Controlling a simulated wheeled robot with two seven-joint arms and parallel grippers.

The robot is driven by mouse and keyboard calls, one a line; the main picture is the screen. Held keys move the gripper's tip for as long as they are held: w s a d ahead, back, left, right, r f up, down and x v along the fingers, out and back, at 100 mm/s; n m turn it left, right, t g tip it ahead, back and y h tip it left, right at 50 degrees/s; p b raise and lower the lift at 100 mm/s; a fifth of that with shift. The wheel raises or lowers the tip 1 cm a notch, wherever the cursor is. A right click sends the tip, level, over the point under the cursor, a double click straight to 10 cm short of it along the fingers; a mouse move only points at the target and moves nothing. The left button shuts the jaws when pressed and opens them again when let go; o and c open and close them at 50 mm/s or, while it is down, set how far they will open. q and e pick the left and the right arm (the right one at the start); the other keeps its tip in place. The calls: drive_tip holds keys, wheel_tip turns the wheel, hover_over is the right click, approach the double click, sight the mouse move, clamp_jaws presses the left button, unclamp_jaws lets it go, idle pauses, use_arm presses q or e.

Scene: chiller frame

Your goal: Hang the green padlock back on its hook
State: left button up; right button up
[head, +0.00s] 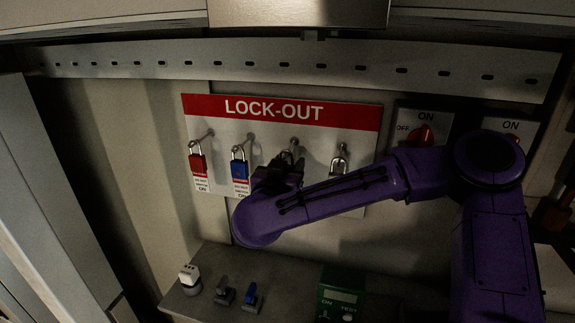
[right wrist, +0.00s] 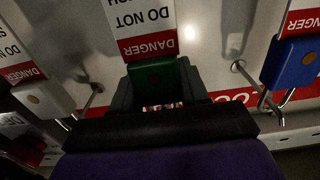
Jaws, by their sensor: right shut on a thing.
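The green padlock (right wrist: 153,76) sits between the fingers of my right gripper (right wrist: 158,92) in the right wrist view. Its white and red danger tag (right wrist: 146,25) shows beyond it. In the head view my right gripper (head: 279,172) is shut in front of the third hook (head: 294,141) of the LOCK-OUT board (head: 262,109). A shackle shows just above the gripper, near that hook. The gripper covers the padlock's body there, and I cannot tell whether the shackle is around the hook. My left gripper is not in view.
A red padlock (head: 197,164) and a blue padlock (head: 239,169) hang left of my gripper. A pale padlock (head: 339,163) hangs to the right, close to my arm. Red rotary switches (head: 421,134) are further right. A shelf below holds small items and a green box (head: 340,293).

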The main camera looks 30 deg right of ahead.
drive_tip(key=o, duration=1.4)
drive_tip(key=shift+c, duration=0.2)
drive_tip(key=shift+s+a, duration=0.25)
drive_tip(key=shift+a, duration=0.05)
drive_tip(key=b+v, duration=0.3)
drive_tip(key=v, duration=0.6)
drive_tip(key=shift+s+a, duration=0.25)
drive_tip(key=shift+s, duration=0.1)
